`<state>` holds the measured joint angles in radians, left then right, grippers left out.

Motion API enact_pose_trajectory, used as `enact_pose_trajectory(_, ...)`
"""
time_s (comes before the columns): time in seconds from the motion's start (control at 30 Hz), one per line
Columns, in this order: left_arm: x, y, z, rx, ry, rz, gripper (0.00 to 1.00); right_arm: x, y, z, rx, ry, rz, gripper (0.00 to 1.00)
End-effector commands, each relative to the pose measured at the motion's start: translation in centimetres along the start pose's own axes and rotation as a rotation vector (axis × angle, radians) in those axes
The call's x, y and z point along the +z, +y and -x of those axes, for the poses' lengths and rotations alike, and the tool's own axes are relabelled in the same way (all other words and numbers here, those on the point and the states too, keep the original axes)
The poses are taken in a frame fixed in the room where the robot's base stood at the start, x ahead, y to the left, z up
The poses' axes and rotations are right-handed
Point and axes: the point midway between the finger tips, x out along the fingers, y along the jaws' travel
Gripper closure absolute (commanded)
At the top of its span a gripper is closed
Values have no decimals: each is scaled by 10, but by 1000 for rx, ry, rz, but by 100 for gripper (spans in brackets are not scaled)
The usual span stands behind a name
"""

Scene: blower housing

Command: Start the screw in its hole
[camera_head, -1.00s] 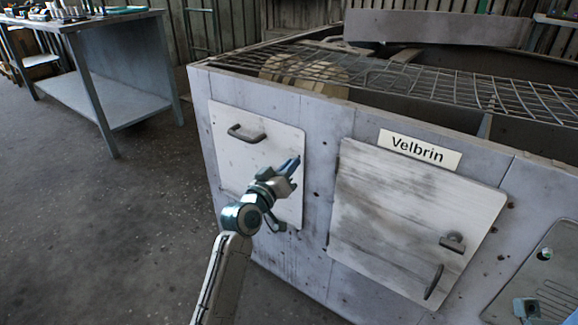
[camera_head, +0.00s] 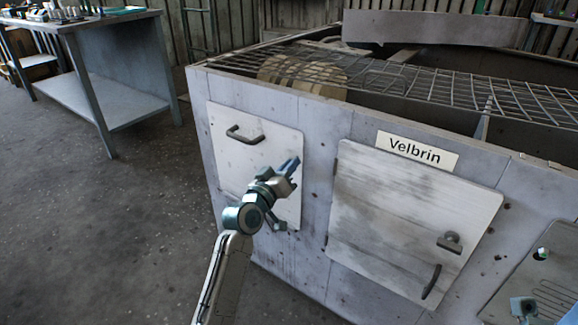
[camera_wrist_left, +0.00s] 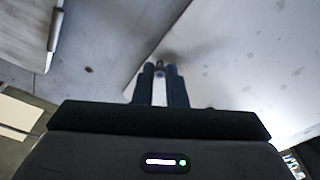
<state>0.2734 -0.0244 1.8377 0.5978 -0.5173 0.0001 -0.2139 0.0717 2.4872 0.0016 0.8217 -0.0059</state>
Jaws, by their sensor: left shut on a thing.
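My left gripper (camera_head: 290,168) is in front of the white panel with a handle (camera_head: 252,165) on the left of the grey housing (camera_head: 318,150). In the left wrist view its two dark fingers (camera_wrist_left: 161,76) are close together. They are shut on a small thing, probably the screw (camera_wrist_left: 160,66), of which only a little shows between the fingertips. The tips are over the edge of the white panel (camera_wrist_left: 240,65) in that view. I cannot make out the hole, or whether the screw touches the surface.
A larger white door (camera_head: 410,215) with a latch and handle is right of the panel, under the Velbrin label (camera_head: 417,151). Wire mesh (camera_head: 400,75) covers the housing's top. A workbench (camera_head: 110,95) stands at the back left. The floor (camera_head: 100,230) at left is clear.

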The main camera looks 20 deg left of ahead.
Motion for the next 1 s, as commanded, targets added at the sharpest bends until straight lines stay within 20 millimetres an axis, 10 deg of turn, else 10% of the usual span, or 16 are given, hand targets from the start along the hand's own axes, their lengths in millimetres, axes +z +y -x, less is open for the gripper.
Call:
enact_pose_trajectory(0.63,0,0,-6,1,1,0,100,1,0,0,-1,-7,0,64)
enact_pose_trajectory(0.8,0,0,-6,1,1,0,63,1,0,0,-1,-7,0,64)
enact_pose_trajectory(1.0,1,0,-5,0,0,0,61,1,0,0,-1,-7,-1,64)
